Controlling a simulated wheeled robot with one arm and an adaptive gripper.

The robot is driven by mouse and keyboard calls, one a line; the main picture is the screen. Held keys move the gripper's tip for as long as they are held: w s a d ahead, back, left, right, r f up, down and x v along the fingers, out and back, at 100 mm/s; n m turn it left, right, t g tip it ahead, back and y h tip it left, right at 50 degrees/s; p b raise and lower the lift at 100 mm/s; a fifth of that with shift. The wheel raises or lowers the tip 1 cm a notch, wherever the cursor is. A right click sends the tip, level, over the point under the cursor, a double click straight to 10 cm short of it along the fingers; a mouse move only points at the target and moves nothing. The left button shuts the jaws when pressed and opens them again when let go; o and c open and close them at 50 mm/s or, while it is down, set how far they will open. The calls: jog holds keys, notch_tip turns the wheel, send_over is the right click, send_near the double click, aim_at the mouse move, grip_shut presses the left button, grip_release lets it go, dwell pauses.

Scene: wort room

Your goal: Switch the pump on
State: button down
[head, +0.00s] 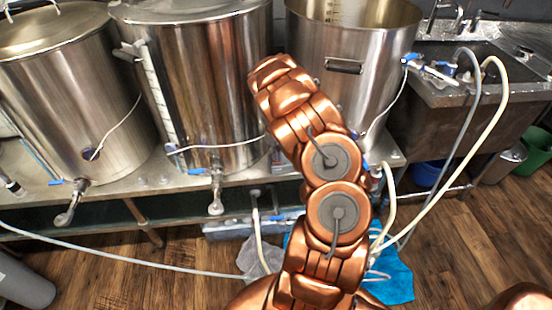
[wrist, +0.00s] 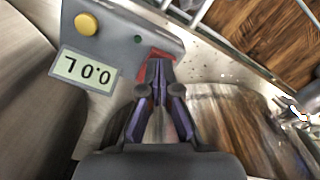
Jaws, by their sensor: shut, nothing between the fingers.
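In the wrist view a grey control box (wrist: 115,30) carries a yellow round button (wrist: 86,24), a small dark green spot (wrist: 138,39) and a display (wrist: 85,69) with upside-down digits. A red switch (wrist: 142,78) sits at the right part of the box. My gripper (wrist: 159,66) is shut and empty, its fingertips over the red switch and hiding part of it. I cannot tell whether they touch it. In the head view my arm hides the gripper and the control box.
Three steel kettles, left (head: 75,90), middle (head: 205,75) and right (head: 375,95), stand on a metal bench (head: 110,197). A sink (head: 470,80) with pale hoses (head: 497,110) is at the right. A blue cloth (head: 392,270) lies below.

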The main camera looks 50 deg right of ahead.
jog(key=shift+f, duration=0.65)
jog(key=shift+r, duration=0.15)
jog(key=shift+r+p, duration=0.4)
jog(key=shift+r, duration=2.5)
